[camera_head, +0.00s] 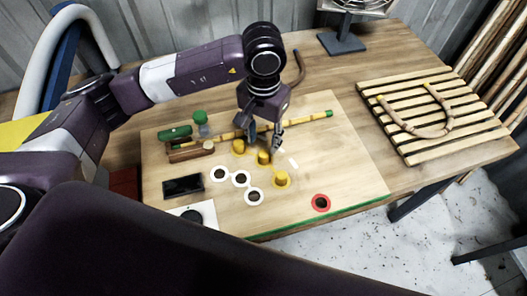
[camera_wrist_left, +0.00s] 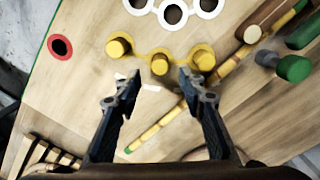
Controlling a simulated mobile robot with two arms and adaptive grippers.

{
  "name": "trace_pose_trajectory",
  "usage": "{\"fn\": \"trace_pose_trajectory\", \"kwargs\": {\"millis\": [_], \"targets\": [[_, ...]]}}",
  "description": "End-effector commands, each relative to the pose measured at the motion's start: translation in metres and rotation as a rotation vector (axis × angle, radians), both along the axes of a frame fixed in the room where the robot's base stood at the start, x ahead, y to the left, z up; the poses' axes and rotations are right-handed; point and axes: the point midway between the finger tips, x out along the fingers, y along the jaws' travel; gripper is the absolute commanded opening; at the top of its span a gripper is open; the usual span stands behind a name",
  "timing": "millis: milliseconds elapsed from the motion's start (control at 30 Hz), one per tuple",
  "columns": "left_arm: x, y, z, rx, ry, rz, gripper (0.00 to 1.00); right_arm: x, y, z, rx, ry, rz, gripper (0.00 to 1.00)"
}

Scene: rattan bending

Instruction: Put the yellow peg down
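Three yellow pegs stand upright on the wooden board: one at the back (camera_head: 238,146), a middle one (camera_head: 263,157) and a front one (camera_head: 281,179). In the left wrist view the middle peg (camera_wrist_left: 159,64) sits between and just beyond the fingertips, with the others at left (camera_wrist_left: 118,46) and right (camera_wrist_left: 203,58). Yellow rings or strips show around their feet. My left gripper (camera_head: 264,145) points down over the board, beside the middle peg. Its fingers (camera_wrist_left: 157,80) are spread, with nothing held between them. My right gripper is not in view.
A cane with a green end (camera_head: 312,117) lies behind the pegs, under my left gripper. White rings (camera_head: 240,179) and a red ring (camera_head: 321,202) are on the board (camera_head: 350,165). A slatted rack (camera_head: 450,137) holds a bent cane.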

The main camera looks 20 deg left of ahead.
Motion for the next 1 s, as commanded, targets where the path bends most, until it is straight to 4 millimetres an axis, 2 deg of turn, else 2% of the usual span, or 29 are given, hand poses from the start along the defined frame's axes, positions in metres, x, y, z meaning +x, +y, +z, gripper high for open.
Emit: {"fn": "trace_pose_trajectory", "kwargs": {"millis": [100, 300, 867, 1000], "targets": [[0.001, 0.0, 0.02, -0.001, -0.006, 0.0, 0.38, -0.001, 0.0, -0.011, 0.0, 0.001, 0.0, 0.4], [0.0, 0.0, 0.042, 0.0, -0.001, 0.001, 0.38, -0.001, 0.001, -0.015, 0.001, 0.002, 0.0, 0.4], [0.0, 0.0, 0.046, -0.001, 0.001, 0.001, 0.38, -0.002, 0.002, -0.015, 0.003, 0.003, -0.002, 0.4], [0.0, 0.0, 0.055, -0.001, 0.0, 0.001, 0.38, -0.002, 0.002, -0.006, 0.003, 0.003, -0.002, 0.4]]}}
